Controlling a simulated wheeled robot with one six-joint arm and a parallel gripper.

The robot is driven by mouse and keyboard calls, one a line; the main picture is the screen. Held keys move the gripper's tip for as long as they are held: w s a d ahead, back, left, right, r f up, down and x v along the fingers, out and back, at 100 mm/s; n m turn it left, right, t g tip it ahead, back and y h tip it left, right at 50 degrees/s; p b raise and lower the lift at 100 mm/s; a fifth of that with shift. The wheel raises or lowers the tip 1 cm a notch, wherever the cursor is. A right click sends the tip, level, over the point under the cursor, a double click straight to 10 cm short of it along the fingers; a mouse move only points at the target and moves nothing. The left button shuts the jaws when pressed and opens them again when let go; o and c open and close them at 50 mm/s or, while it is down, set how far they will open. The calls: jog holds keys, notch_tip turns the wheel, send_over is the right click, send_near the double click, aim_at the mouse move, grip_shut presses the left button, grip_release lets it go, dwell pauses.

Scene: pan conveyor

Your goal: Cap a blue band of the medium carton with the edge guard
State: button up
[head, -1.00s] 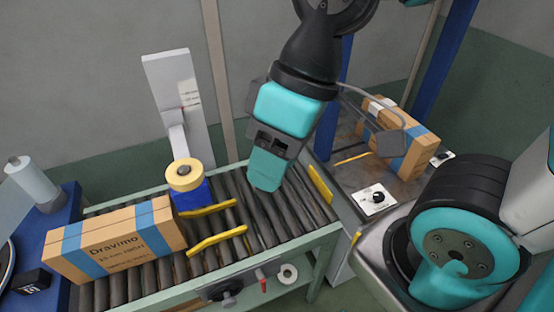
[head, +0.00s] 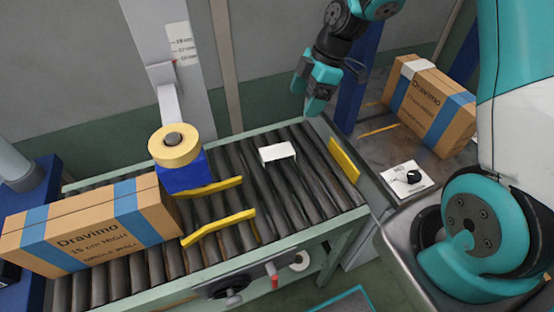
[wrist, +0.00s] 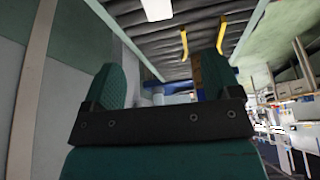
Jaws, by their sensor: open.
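A white edge guard (head: 277,153) lies on the conveyor rollers, right of the yellow guide rails; it also shows at the top of the wrist view (wrist: 157,8). A brown Dravimo carton (head: 95,228) with blue bands stands on the left of the conveyor, its print reading 15 cm high. Another banded Dravimo carton (head: 428,104) stands at the right, with a white piece (head: 411,69) on top at one blue band. I cannot tell by size which is medium. My gripper (head: 314,104) is open and empty, above the conveyor's far side, apart from the guard.
A yellow tape roll on a blue block (head: 181,178) stands beside the left carton. Two yellow guide rails (head: 220,228) cross the rollers. A white plate with a black knob (head: 412,177) is at the right. Rollers around the guard are clear.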

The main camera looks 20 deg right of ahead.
jog(key=p, duration=0.2)
send_over(278, 151)
jog(key=d, duration=0.2)
jog(key=f, duration=1.1)
jog(key=shift+s+d+f, duration=0.1)
jog(key=shift+s+f, duration=0.1)
jog(key=shift+s, duration=0.05)
jog(key=p+x, duration=0.1)
jog(key=x, duration=0.3)
jog(key=shift+w+f, duration=0.2)
jog(key=shift+f, duration=0.05)
jog(key=shift+a+f, duration=0.35)
jog(key=shift+f, duration=0.1)
jog(key=shift+f, duration=0.25)
jog(key=c, duration=1)
